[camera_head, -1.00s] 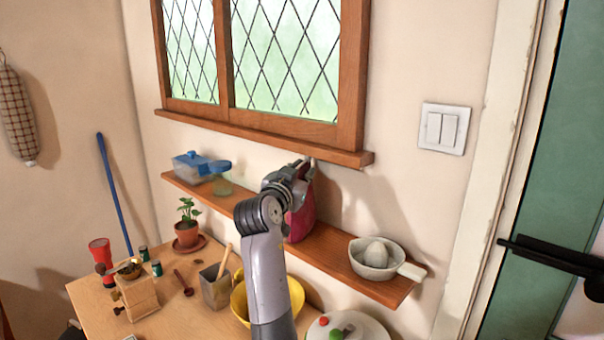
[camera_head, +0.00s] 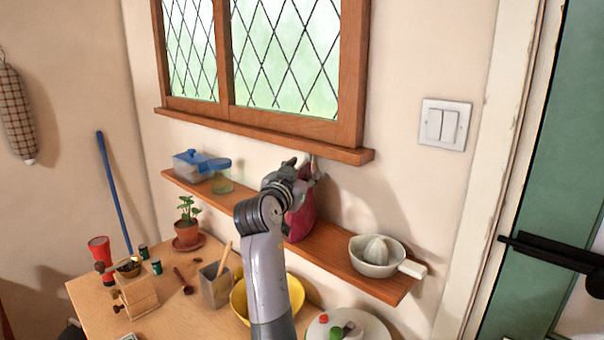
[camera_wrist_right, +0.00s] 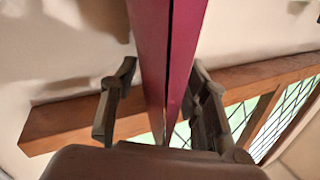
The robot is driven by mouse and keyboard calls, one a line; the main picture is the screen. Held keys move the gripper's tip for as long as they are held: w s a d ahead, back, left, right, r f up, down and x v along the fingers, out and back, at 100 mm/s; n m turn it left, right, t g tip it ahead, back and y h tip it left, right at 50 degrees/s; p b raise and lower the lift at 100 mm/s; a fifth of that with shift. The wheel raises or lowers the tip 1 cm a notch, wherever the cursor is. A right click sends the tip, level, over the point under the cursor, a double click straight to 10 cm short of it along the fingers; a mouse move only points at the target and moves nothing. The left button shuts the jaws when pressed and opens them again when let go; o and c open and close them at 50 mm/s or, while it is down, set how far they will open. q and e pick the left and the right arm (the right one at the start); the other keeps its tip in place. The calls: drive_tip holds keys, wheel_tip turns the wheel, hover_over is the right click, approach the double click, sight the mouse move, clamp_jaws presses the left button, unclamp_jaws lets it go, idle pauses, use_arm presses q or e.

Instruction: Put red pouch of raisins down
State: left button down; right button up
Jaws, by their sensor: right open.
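The red pouch of raisins (camera_head: 303,217) stands on the wooden shelf (camera_head: 340,258) below the window, partly hidden behind my right arm. My right gripper (camera_head: 305,170) is at the top of the pouch with its fingers spread. In the right wrist view the pouch (camera_wrist_right: 167,50) runs between the two open fingers of the right gripper (camera_wrist_right: 160,100), with a gap on each side. My left gripper is not in view.
A white citrus juicer (camera_head: 376,256) stands on the shelf to the right, and a blue-lidded container (camera_head: 195,166) at its left end. The window sill (camera_head: 270,133) is just above the gripper. Below, the table holds a potted plant (camera_head: 187,225) and a yellow bowl (camera_head: 240,300).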

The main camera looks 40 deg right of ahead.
drive_tip(key=shift+a+f, duration=0.1)
drive_tip(key=shift+a, duration=0.05)
drive_tip(key=v, duration=0.7)
drive_tip(key=shift+s+a, duration=0.1)
